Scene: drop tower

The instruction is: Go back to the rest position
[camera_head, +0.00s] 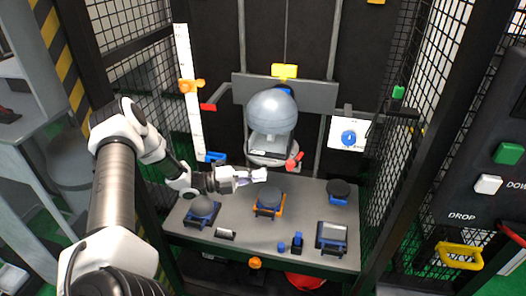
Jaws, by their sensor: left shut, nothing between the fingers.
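My left arm comes in from the left, and its gripper (250,176) is shut and empty. It hovers over the back part of the grey table (240,244), pointing right. It is just above and left of a dark round piece on an orange stand (270,202). A grey ball-shaped drop body (271,112) sits on a carriage (270,145) behind and above the gripper, apart from it. My right gripper is not in view.
Dark round pieces on blue stands sit left (203,209) and right (339,192) on the table. A small display unit (331,236) is at front right. Black mesh cage walls (422,70) flank the table. A control panel (490,165) with a DROP label stands at far right.

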